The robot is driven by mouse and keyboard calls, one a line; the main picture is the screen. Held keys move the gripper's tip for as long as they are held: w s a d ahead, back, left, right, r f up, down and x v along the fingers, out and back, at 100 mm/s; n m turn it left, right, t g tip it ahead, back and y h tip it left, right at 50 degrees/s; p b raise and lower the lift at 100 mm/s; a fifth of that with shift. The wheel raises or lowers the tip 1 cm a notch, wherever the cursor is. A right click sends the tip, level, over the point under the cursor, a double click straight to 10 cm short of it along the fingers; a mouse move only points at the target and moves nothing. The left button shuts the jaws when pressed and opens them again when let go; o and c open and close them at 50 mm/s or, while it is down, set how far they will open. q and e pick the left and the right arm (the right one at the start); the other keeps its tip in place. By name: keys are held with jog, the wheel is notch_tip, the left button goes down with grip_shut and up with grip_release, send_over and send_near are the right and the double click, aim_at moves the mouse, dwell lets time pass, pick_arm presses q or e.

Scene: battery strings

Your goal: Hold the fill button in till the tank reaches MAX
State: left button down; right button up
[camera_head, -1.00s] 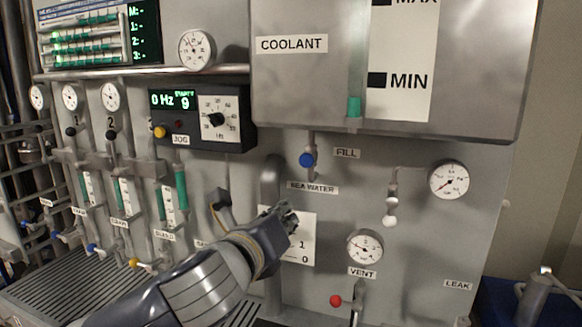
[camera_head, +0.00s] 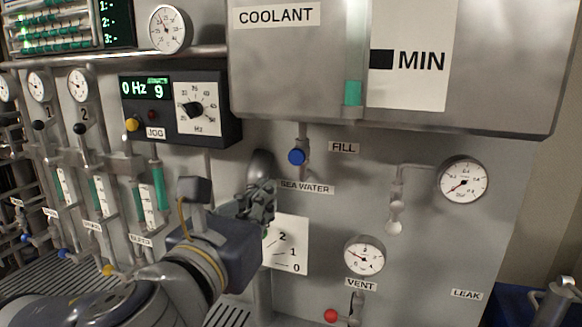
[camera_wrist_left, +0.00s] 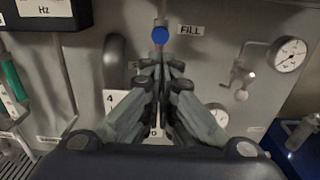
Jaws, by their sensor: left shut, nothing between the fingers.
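The blue fill button (camera_head: 297,157) sits on the panel beside the FILL label (camera_head: 343,147), below the coolant tank (camera_head: 300,65). In the left wrist view the blue button (camera_wrist_left: 160,35) shows just beyond my fingertips, with a visible gap. My left gripper (camera_head: 262,190) is shut and empty, below and left of the button. In the left wrist view its fingers (camera_wrist_left: 160,60) point up toward the button. A green level column (camera_head: 353,93) shows at the tank's lower edge near the MIN mark (camera_head: 381,60). The MAX mark is out of view. My right gripper is not in view.
A SEA WATER label (camera_head: 306,188) and a numbered scale plate (camera_head: 290,245) are close to the gripper. A yellow JOG button (camera_head: 132,125), a VENT gauge (camera_head: 364,256) with a red knob (camera_head: 330,315), and another gauge (camera_head: 463,181) stand out from the panel.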

aim_at(296, 164)
pick_arm(q)
jog(key=p+x, duration=0.4)
jog(key=x, duration=0.7)
jog(key=shift+w, duration=0.25)
jog(key=shift+x, duration=0.8)
jog(key=shift+f, duration=0.1)
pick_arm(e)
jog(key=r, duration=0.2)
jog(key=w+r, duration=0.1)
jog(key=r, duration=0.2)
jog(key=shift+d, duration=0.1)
pick_arm(q)
jog(key=shift+w+d+r+p, duration=0.15)
jog(key=shift+w+r+p, duration=0.15)
jog(key=shift+p, duration=0.3)
jog(key=shift+w+d+f, duration=0.1)
jog(key=shift+w+f, duration=0.05)
jog(key=shift+w, duration=0.3)
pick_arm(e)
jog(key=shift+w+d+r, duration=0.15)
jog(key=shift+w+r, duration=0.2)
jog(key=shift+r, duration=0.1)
pick_arm(q)
jog(key=shift+f, duration=0.1)
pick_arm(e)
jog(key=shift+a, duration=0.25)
